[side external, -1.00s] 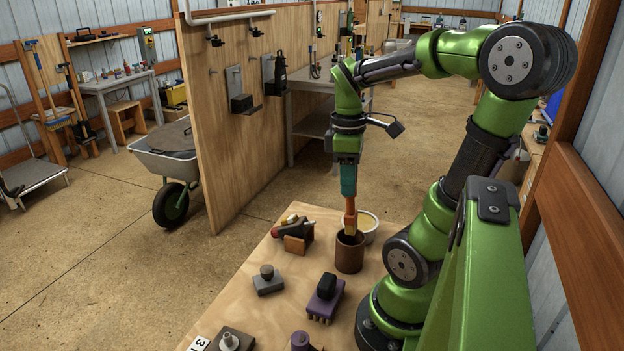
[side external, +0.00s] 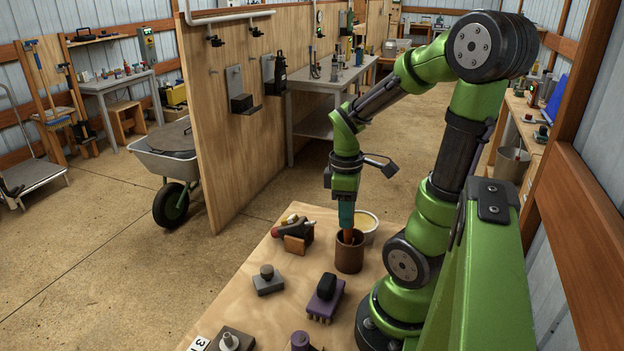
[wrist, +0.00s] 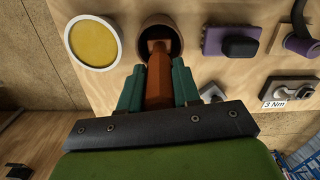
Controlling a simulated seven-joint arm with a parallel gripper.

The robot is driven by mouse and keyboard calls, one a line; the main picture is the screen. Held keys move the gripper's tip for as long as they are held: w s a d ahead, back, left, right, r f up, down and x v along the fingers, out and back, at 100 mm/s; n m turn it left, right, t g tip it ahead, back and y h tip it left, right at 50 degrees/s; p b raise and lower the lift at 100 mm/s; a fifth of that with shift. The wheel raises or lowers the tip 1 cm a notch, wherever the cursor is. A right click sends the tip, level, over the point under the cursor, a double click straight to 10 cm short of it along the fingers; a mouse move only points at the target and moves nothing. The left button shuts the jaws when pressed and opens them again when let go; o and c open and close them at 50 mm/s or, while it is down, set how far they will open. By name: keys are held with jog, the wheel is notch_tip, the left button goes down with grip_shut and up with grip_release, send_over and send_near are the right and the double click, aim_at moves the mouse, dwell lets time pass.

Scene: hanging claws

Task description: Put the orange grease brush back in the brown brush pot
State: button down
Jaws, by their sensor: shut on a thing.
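The orange grease brush (wrist: 158,78) is held between the teal fingers of my gripper (wrist: 158,85), which is shut on its handle. The brown brush pot (side external: 349,256) stands upright on the wooden table. In the side view the brush (side external: 347,236) points down, its lower end inside the pot's mouth and hidden by the wall. My gripper (side external: 346,215) is just above the rim. In the wrist view the brush reaches into the opening of the pot (wrist: 160,22); its bristles are not clearly visible.
A white-rimmed round container with yellow inside (wrist: 94,41) stands close beside the pot. A purple block with a black top (side external: 325,297), a grey block with a knob (side external: 268,280) and a brown holder with a red-handled tool (side external: 295,240) also stand on the table (side external: 265,318).

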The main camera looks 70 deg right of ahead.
jog(key=shift+f, duration=0.15)
jog(key=c, duration=0.7)
grip_release()
jog(key=shift+o, duration=0.3)
jog(key=shift+o, duration=0.8)
jog(key=shift+w+r, duration=0.15)
jog(key=shift+r, duration=2.35)
jog(key=shift+w+r, duration=0.1)
jog(key=shift+r, duration=2.4)
